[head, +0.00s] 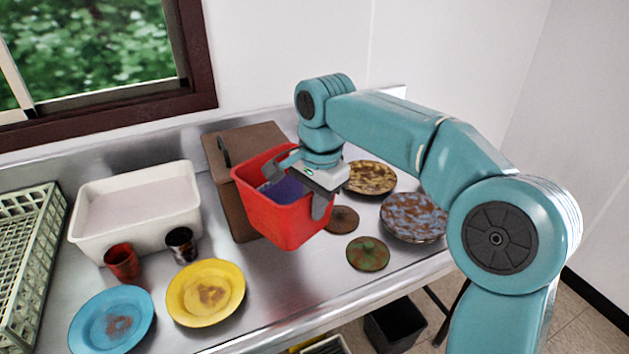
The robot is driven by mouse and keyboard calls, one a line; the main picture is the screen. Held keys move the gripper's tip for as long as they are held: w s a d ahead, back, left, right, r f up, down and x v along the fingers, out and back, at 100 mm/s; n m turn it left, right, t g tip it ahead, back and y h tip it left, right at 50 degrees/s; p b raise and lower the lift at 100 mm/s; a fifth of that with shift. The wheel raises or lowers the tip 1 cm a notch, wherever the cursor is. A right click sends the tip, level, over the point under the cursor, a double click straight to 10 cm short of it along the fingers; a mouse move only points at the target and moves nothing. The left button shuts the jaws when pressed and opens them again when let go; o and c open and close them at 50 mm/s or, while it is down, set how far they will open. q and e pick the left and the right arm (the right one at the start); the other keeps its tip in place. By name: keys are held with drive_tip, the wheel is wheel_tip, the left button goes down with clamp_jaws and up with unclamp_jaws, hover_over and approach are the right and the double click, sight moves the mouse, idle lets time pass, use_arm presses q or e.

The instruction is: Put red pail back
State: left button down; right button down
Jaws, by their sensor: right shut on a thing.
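The red pail (280,217) is in the middle of the head view, in front of a brown box on the metal counter. Something purple (287,189) shows inside it. My right gripper (299,186) comes in from the right above the pail and is shut on it, with fingers at its rim and side. The pail appears held above the counter, slightly tilted. Its far lower side is hidden. My left gripper is not in view.
A white tub (137,236), red cup (121,261), dark cup (181,244), blue plate (88,327) and yellow plate (183,298) stand left. A green rack (30,262) is at far left. The brown box (236,207) is behind. Mottled plates (413,217) and lids (367,253) lie right.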

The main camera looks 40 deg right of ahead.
wheel_tip(320, 180, down, 14)
drive_tip(key=shift+a+f+b, duration=0.1)
drive_tip(key=shift+b, duration=0.3)
drive_tip(key=shift+f, duration=0.2)
drive_tip(key=c, duration=1.3)
unclamp_jaws()
drive_tip(key=shift+o, duration=0.2)
drive_tip(key=shift+s, duration=0.1)
wheel_tip(320, 180, up, 12)
drive_tip(key=s, duration=0.1)
drive_tip(key=shift+p, duration=0.35)
